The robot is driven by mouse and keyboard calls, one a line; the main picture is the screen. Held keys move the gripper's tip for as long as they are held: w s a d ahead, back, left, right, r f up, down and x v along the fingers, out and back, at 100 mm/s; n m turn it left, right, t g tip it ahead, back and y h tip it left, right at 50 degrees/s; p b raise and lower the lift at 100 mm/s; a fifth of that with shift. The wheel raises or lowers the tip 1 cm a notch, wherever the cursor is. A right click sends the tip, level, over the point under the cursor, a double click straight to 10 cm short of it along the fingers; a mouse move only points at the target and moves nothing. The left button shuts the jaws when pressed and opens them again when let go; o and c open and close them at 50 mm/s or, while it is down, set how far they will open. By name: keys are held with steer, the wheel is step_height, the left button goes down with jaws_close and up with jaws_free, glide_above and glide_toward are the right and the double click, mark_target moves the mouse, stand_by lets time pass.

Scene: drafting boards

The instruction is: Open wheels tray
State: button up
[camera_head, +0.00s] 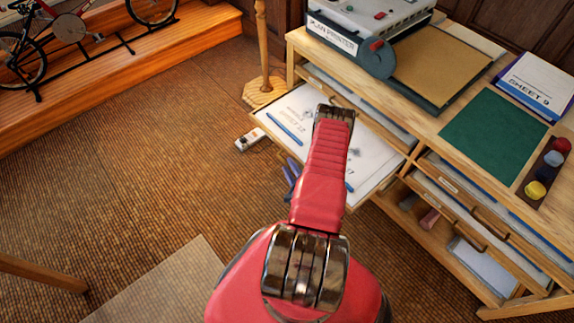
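A wooden plan cabinet stands at right, with several shallow trays. One upper-left tray (268,122) is pulled out and holds a large white drawing sheet and a blue pencil (284,128). The other trays, such as the right one with a wooden handle (489,216), look shut or nearly so. I cannot read any label saying wheels. My red arm rises in the middle, covering part of the open tray. Blue-purple finger-like pieces (291,172) show left of my arm by the tray's front edge; they may belong to my gripper, which is otherwise hidden behind the arm.
A plan printer (362,28), a green mat (494,136), a Sheet 9 pad (537,84) and paint pots (536,190) are on the cabinet top. Floor at left is mostly clear.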

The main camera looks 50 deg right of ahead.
steer(key=shift+x, duration=1.15)
steer(key=shift+c, duration=0.5)
steer(key=shift+a, duration=0.1)
jaws_close()
